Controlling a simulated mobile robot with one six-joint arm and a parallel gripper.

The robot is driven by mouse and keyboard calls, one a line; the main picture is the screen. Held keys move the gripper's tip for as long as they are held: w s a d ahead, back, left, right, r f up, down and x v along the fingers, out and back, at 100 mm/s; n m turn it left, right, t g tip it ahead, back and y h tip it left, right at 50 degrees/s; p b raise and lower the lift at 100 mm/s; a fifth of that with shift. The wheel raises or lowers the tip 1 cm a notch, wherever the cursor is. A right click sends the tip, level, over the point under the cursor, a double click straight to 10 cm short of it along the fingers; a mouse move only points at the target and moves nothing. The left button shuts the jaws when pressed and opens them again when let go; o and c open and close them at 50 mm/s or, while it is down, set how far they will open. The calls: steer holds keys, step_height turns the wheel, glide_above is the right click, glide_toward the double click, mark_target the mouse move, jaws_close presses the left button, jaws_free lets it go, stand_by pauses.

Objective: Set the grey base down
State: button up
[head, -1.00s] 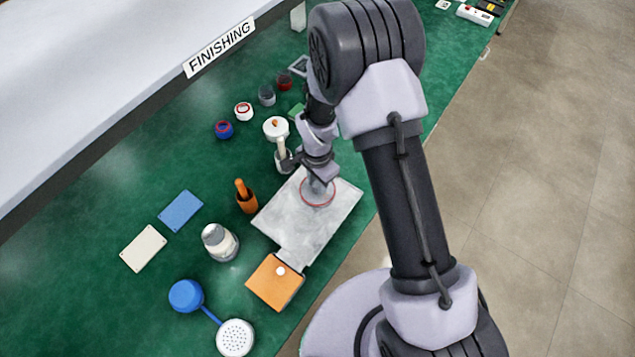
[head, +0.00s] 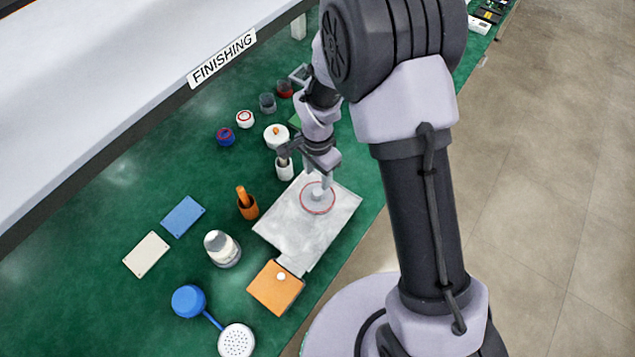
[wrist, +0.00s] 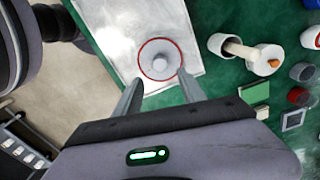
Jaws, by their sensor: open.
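The grey base (head: 317,198) is a round grey disc with a red ring and a raised central knob. It rests on the pale grey plate (head: 285,222) on the green bench, near the plate's far end. In the wrist view the grey base (wrist: 160,60) lies flat, just beyond my fingertips. My gripper (head: 318,175) is above the base in the head view. In the wrist view my gripper (wrist: 155,85) is open, its two fingers apart with nothing between them.
A white pump-like piece (head: 276,136) and a small white cup (head: 284,168) stand just beyond the plate. An orange holder (head: 248,207), a jar (head: 221,247) and an orange block (head: 275,287) are close by.

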steer(key=s+d+r+n+t+y, duration=0.1)
steer(key=s+d+r, duration=0.1)
steer(key=r, duration=0.8)
steer(key=s+d+r+n+t, duration=0.1)
steer(key=s+d+r, duration=0.15)
steer(key=r, duration=0.75)
steer(key=s+d+r+n+t+y, duration=0.1)
steer(key=s+d+r+n+t, duration=0.2)
steer(key=s+r, duration=0.7)
steer(key=s+d, duration=0.1)
steer(key=s, duration=0.3)
steer(key=shift+r+t, duration=0.2)
steer(key=shift+t, duration=0.2)
step_height(320, 180, down, 13)
steer(key=b, duration=1.3)
